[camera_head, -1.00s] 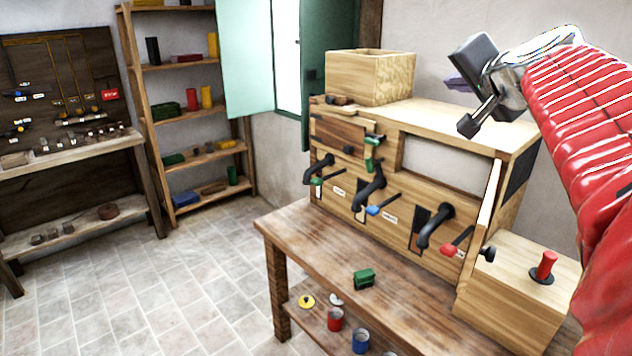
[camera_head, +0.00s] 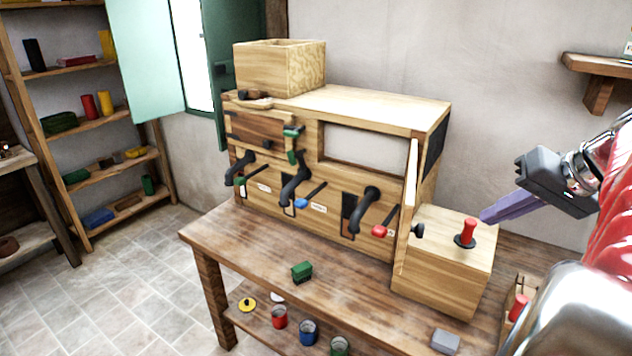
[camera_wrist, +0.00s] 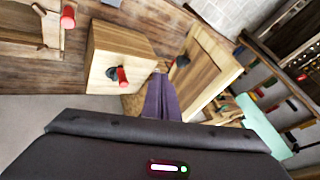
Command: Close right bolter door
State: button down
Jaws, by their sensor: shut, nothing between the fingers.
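The right bolter door (camera_head: 407,205) stands open at the right end of the wooden bolter (camera_head: 384,98), seen nearly edge-on and swung out toward me. Its black knob (camera_head: 418,231) is on its right-hand side in the head view. The right opening (camera_head: 365,150) is uncovered. The left door (camera_head: 258,130) is closed. My gripper (camera_head: 484,217) is shut and empty, its purple fingers pointing left, to the right of the door and apparently apart from it. In the wrist view the fingers (camera_wrist: 160,97) lie beside the door panel (camera_wrist: 212,62) and its knob (camera_wrist: 182,61).
A wooden box (camera_head: 445,265) with a red-handled lever (camera_head: 466,234) stands close to the door and my fingers. Black spouts and coloured levers line the bolter's front. A green block (camera_head: 302,272) and a grey block (camera_head: 445,341) lie on the table (camera_head: 225,236).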

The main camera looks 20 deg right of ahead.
jog(key=shift+s+f, duration=0.1)
jog(key=shift+s, duration=0.1)
jog(key=w+a+f, duration=0.4)
jog(key=w+f, duration=0.4)
jog(key=shift+w+a, duration=0.15)
jog(key=shift+w, duration=0.15)
dwell(0.5)
